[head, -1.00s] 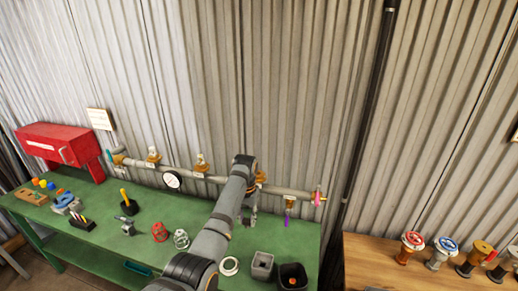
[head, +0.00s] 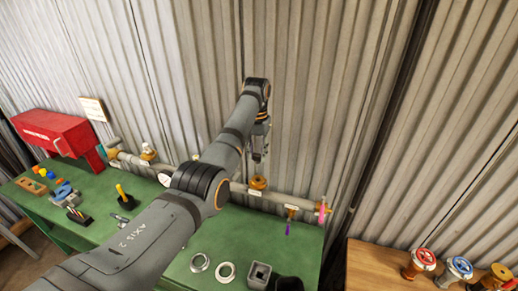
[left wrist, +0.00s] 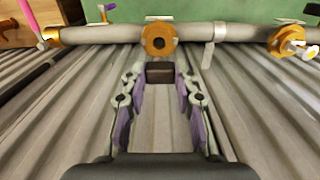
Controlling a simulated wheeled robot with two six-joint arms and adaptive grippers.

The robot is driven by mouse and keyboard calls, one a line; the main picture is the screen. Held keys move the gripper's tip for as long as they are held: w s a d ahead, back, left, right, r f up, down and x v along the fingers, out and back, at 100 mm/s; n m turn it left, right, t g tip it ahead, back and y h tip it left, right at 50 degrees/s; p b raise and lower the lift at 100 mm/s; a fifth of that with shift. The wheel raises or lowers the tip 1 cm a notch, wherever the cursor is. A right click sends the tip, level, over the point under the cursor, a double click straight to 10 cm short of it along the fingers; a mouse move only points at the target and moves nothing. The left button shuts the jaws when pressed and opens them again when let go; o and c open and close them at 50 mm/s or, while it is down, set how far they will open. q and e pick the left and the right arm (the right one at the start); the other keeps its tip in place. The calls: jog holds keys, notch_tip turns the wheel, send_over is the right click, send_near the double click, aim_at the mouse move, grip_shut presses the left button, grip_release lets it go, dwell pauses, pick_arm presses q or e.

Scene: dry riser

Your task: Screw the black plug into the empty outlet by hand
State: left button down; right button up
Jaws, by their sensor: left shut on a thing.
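The pipe (head: 228,188) runs along the corrugated wall above the green bench. On it a brass outlet (head: 257,184) stands below my left gripper (head: 261,150). In the left wrist view the outlet (left wrist: 158,40) shows its dark open hole, just beyond the fingertips. My left gripper (left wrist: 160,76) is shut on the dark plug (left wrist: 160,70), held between the fingertips. The plug is apart from the outlet. In the head view the plug is too small to make out. My right gripper is not in view.
A purple-tagged brass fitting (head: 290,212) and a pink wheel (head: 323,211) are at the pipe's right end. Metal rings (head: 226,271) and a grey cup (head: 259,274) are on the bench. A wooden table (head: 378,262) with several valves is at right.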

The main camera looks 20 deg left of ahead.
aim_at(258, 160)
pick_arm(q)
jog(key=shift+s+r, duration=0.15)
jog(key=shift+s, duration=0.25)
jog(key=shift+w+d+f, duration=0.1)
jog(key=shift+w+f, duration=0.1)
jog(key=shift+w, duration=0.15)
jog(key=shift+w+f, duration=0.5)
jog(key=shift+f, duration=0.55)
jog(key=shift+s+f, duration=0.2)
jog(key=shift+f, duration=0.1)
jog(key=shift+s+f+b, duration=0.25)
jog(key=shift+f+b, duration=0.05)
jog(key=shift+f, duration=0.85)
jog(key=shift+w+f, duration=0.15)
jog(key=shift+f, duration=0.15)
jog(key=shift+w+f, duration=0.15)
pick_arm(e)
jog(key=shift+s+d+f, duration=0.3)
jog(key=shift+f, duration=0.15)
pick_arm(q)
jog(key=shift+s, duration=0.2)
